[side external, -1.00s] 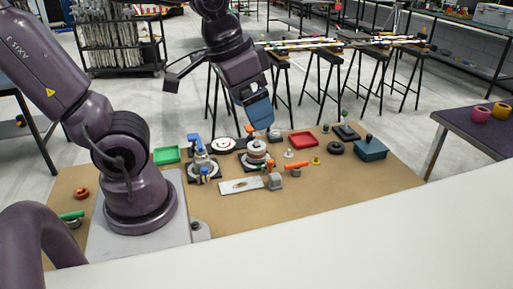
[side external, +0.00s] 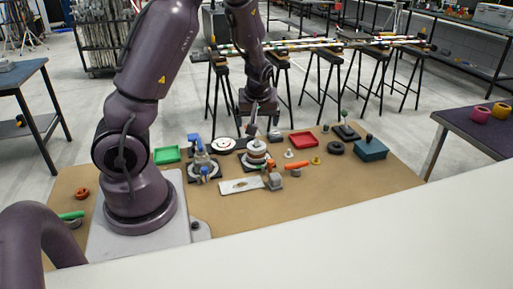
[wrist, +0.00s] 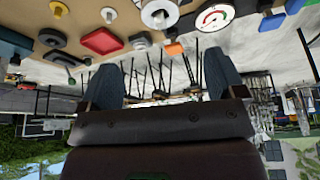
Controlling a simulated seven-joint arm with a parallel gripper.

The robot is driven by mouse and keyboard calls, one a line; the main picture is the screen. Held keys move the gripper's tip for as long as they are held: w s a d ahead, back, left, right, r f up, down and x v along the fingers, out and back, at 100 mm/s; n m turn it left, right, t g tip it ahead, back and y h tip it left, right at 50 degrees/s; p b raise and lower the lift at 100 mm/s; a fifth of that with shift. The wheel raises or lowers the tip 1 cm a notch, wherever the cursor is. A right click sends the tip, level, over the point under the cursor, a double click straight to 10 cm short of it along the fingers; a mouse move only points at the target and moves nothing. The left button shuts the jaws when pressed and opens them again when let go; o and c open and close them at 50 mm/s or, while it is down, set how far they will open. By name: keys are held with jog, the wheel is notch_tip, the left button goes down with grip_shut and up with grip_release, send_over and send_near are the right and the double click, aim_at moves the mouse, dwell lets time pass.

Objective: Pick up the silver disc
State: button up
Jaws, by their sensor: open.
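A short stack of round discs (side external: 256,153), silver-grey with a reddish-brown layer, stands on a dark base on the brown board in the side view. A pale round piece that seems to be its top shows at the upper edge of the wrist view (wrist: 160,13). I cannot tell for certain which layer is the silver disc. My gripper (side external: 262,127) is above and slightly behind the stack, apart from it. In the wrist view my gripper (wrist: 163,78) has its two blue-grey fingers wide apart with nothing between them.
A white dial with a red mark (side external: 223,144) lies left of the stack, and a blue-handled clamp (side external: 202,165) stands near it. A red tray (side external: 303,139), black ring (side external: 335,148) and teal box (side external: 370,149) are to the right. The board's front right is clear.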

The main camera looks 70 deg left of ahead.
aim_at(257, 141)
jog(key=x, duration=0.6)
jog(key=shift+a+f, duration=0.1)
jog(key=shift+f, duration=0.25)
jog(key=shift+x, duration=2.7)
jog(key=shift+a, duration=0.15)
jog(key=shift+r, duration=0.1)
jog(key=shift+c, duration=0.5)
jog(key=c, duration=1)
